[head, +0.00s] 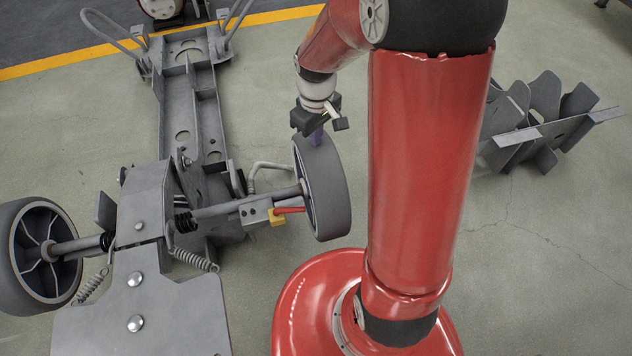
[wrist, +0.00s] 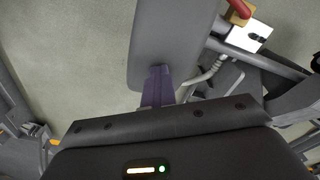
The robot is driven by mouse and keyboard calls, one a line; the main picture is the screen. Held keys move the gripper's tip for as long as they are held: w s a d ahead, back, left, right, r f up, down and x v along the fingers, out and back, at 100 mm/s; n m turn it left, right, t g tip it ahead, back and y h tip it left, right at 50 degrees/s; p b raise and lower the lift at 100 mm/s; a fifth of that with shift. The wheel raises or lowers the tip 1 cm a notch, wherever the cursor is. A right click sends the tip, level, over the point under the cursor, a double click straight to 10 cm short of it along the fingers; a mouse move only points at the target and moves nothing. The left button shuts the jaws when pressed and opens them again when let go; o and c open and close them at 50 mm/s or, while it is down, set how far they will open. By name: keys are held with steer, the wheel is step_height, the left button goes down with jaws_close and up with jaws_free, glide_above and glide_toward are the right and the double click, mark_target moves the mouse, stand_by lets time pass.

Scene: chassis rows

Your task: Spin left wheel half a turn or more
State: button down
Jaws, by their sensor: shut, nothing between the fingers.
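The grey chassis (head: 187,115) has a dark-tyred wheel on each side at its near end. One wheel (head: 38,255), with metal spokes, is at the picture's left. The other wheel (head: 335,190) is at the picture's right, on the end of a metal axle. The frames do not label which is the left wheel. My gripper (head: 316,138) is shut and empty at the top of the right-hand wheel. In the wrist view the purple fingertips (wrist: 158,75) overlap the edge of this wheel's tyre (wrist: 172,40). I cannot tell whether they touch it.
A yellow block with a red lever (head: 288,210) sits beside the axle, close inside the right-hand wheel. A bent grey rod (head: 272,167) is near it. Coil springs (head: 192,258) flank the near plate. Grey plate parts (head: 545,115) lie at the right. Bare floor (head: 540,250) is below them.

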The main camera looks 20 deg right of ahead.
steer(key=s, duration=1)
steer(key=s+b, duration=0.1)
steer(key=s, duration=0.4)
steer(key=shift+s+f, duration=0.2)
steer(key=shift+f, duration=0.05)
step_height(320, 180, up, 4)
steer(key=p, duration=0.3)
steer(key=shift+s+f, duration=0.1)
steer(key=s+r+m+t+p, duration=0.3)
steer(key=r+m+t+p, duration=0.1)
steer(key=r, duration=1.6)
steer(key=shift+r+m+t+p, duration=0.4)
steer(key=shift+m+t, duration=0.3)
steer(key=shift+m, duration=0.3)
